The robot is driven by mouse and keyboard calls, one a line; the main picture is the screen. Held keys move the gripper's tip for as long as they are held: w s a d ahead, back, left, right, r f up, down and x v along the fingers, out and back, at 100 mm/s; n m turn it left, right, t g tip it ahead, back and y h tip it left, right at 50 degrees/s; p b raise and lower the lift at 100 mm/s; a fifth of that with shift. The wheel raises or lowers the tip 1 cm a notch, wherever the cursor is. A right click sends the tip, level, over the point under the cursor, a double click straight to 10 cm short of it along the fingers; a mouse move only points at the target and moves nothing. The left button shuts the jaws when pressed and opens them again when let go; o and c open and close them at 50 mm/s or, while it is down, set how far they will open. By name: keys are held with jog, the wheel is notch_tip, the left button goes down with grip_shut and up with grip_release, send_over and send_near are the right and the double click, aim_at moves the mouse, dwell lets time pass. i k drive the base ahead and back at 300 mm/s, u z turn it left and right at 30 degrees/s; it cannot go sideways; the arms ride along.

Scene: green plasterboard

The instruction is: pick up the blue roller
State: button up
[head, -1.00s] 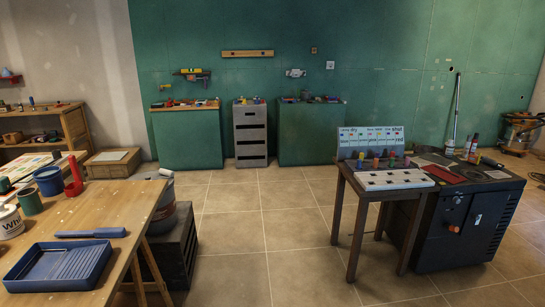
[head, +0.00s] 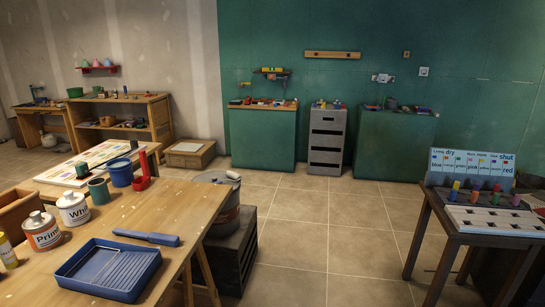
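A long blue tool (head: 146,237), thick at its right end and thinner at its left, lies on the wooden worktable, just behind a blue paint tray (head: 109,269). It may be the blue roller, but I cannot make out its exact form. On the small dark table at the right, several small coloured pieces stand upright in front of a label board (head: 475,168) with colour names. They are too small to tell whether one is a blue roller. My gripper is not in view.
The wooden worktable (head: 200,205) also holds two paint cans, a blue bucket (head: 121,172), a green cup (head: 98,191) and a red holder. A bucket on a dark crate (head: 231,256) stands at its right side. Tiled floor (head: 325,235) is clear between the tables.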

aim_at(232, 175)
jog(key=u, duration=0.45)
jog(key=i, duration=0.6)
jog(key=z, duration=0.45)
jog(key=i, duration=2.55)
